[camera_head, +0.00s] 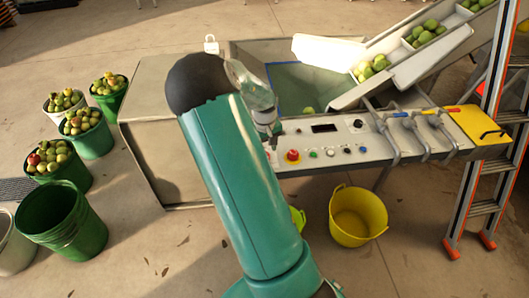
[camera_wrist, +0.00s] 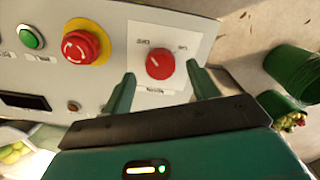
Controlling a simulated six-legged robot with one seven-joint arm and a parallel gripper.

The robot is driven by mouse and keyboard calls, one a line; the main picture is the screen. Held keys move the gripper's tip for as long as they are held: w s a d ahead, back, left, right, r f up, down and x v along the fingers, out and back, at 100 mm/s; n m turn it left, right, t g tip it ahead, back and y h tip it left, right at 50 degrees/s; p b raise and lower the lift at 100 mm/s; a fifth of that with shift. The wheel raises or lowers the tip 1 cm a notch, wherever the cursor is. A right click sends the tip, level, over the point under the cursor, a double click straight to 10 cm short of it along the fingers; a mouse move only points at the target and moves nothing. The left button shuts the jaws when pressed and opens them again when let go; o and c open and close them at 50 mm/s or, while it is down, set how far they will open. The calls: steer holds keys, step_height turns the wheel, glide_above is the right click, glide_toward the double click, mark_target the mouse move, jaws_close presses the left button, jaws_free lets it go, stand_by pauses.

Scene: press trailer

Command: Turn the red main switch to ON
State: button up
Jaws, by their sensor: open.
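The red main switch (camera_wrist: 160,65) is a round red knob on a pale plate, with small labels around it. In the wrist view it sits between and a little beyond the two fingertips of my gripper (camera_wrist: 162,82). My gripper is open, one green finger on each side of the knob, and I see no clear contact. The knob's pointer mark is too small to read surely. In the head view my arm hides the switch, at the left end of the control panel (camera_head: 335,128).
A red emergency button (camera_wrist: 82,46) on a yellow ring and a green button (camera_wrist: 30,38) lie left of the switch in the wrist view. A yellow bucket (camera_head: 358,222) stands below the panel. A ladder (camera_head: 487,130) is at the right. Green buckets of fruit (camera_head: 87,140) stand at left.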

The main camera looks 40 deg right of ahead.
steer(key=shift+f, duration=1.1)
steer(key=shift+c, duration=0.5)
steer(key=c, duration=0.9)
